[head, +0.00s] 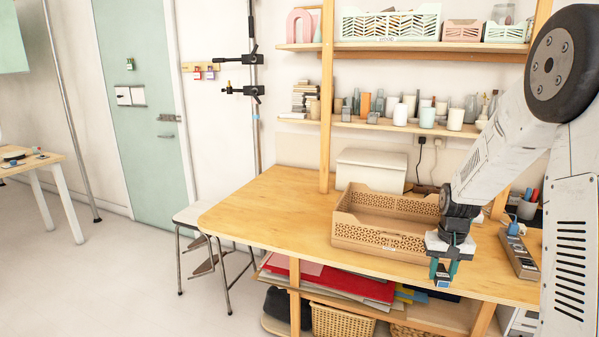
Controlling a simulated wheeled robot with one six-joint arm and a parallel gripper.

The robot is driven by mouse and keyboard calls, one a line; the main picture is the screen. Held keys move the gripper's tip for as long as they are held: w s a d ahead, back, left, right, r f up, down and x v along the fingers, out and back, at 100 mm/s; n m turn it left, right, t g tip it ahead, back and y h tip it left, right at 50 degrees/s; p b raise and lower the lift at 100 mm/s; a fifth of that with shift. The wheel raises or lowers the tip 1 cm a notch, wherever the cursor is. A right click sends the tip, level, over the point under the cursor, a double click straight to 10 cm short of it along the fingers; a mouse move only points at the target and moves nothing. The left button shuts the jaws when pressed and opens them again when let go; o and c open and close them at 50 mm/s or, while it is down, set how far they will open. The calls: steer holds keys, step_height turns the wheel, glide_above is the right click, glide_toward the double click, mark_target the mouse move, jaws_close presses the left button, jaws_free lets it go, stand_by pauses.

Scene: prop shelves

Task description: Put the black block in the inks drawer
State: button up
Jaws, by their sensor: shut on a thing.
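My gripper (442,273) points down in front of the tan crate, near the table's front edge. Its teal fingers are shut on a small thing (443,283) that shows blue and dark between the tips. It is too small to tell whether this is the black block, and I can make out no black block elsewhere. A white drawer unit (517,322) is partly in view under the table at the lower right, largely cut off by my arm. No inks label is readable.
An open tan crate (375,243) with patterned walls stands on the wooden table (270,213), left of my gripper. A compartment tray (520,258) with small items lies to the right. The table's left part is clear. Shelves (400,127) of jars stand behind.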

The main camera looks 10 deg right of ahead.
steer(key=w+a+f+n, duration=0.2)
steer(key=a+f, duration=0.3)
steer(key=a, duration=0.5)
steer(key=w+a+f+n, duration=0.2)
steer(key=a+f, duration=0.4)
steer(key=a, duration=0.5)
steer(key=shift+a+f+n, duration=0.2)
steer(key=shift+a+n, duration=0.1)
steer(key=shift+w, duration=0.1)
